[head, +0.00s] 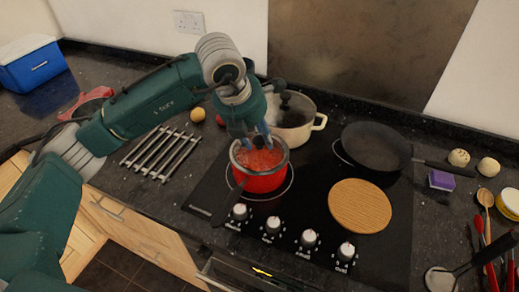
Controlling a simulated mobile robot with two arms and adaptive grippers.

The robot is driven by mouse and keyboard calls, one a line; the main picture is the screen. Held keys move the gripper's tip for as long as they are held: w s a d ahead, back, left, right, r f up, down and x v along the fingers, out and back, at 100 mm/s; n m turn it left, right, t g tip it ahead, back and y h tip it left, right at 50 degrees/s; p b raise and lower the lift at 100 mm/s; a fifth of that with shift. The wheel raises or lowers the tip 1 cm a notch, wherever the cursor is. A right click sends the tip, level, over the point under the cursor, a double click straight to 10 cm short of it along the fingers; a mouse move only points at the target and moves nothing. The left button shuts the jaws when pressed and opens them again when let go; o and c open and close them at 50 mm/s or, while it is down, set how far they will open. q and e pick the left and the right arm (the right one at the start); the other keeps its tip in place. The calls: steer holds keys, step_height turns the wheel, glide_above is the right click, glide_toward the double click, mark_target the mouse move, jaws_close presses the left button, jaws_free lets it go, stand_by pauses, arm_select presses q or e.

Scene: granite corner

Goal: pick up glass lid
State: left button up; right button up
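A red saucepan (262,182) stands on the front left of the black hob, with red food visible inside. A glass lid with a metal rim (279,160) appears to cover it, with a dark knob (258,142) near the middle. My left gripper (256,138) points down over this lid, its fingertips at the knob. I cannot tell whether the fingers are shut on the knob or only around it. A cream pot (300,135) behind it also has a lid with a black knob, partly hidden by my gripper. My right gripper is not in view.
A dark frying pan (375,148) and a round wooden board (360,206) are on the hob's right side. A metal rack (160,153) lies left of the hob. The saucepan's dark handle (230,203) points toward the front. Utensils (488,250) lie at the right.

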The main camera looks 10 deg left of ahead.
arm_select(q)
jaws_close()
